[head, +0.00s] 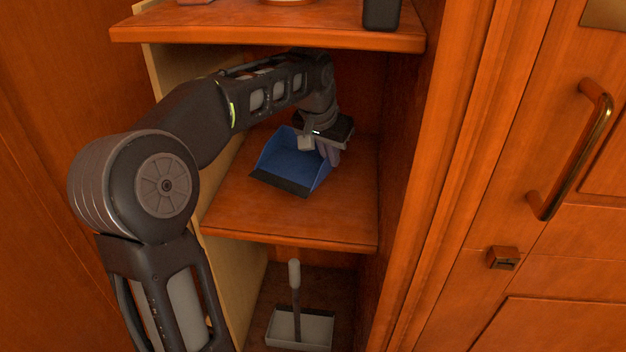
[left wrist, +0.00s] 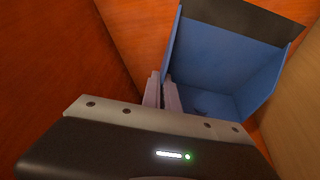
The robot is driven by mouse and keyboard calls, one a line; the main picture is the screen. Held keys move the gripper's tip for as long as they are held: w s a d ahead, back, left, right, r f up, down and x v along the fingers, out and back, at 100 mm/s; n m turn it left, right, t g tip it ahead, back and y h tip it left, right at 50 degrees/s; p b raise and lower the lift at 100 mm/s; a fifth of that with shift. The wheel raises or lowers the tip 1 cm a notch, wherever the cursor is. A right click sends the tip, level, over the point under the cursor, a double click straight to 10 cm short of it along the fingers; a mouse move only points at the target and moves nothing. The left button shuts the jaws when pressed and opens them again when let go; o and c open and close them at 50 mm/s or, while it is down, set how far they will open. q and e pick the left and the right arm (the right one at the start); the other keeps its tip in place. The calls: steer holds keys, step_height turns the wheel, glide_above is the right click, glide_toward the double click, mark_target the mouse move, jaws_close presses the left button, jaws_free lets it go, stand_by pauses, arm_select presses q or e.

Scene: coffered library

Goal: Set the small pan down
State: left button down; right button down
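The small pan (head: 292,158) is a blue dustpan with a black front lip. It is at the middle shelf (head: 330,222) of the open cabinet, lip toward me. I cannot tell whether it rests fully on the board or is slightly above it. My left gripper (head: 318,146) is at the pan's back right in the head view. In the left wrist view the two grey fingers (left wrist: 162,92) are close together on the side wall of the pan (left wrist: 225,65). The far part of the pan is hidden behind the gripper. My right gripper is not in view.
A grey pan with an upright handle (head: 296,296) stands in the compartment below. The upper shelf (head: 270,36) holds a dark object (head: 381,14) and is close above my arm. The middle shelf is bare in front and to the right of the pan.

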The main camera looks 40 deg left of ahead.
mark_target(329, 171)
arm_select(q)
step_height(329, 171, down, 5)
steer(key=shift+b, duration=0.5)
steer(key=shift+f+b, duration=0.5)
steer(key=shift+f, duration=1.4)
steer(key=shift+f, duration=0.2)
steer(key=c, duration=1.6)
jaws_free()
steer(key=shift+c, duration=0.2)
steer(key=shift+r, duration=0.1)
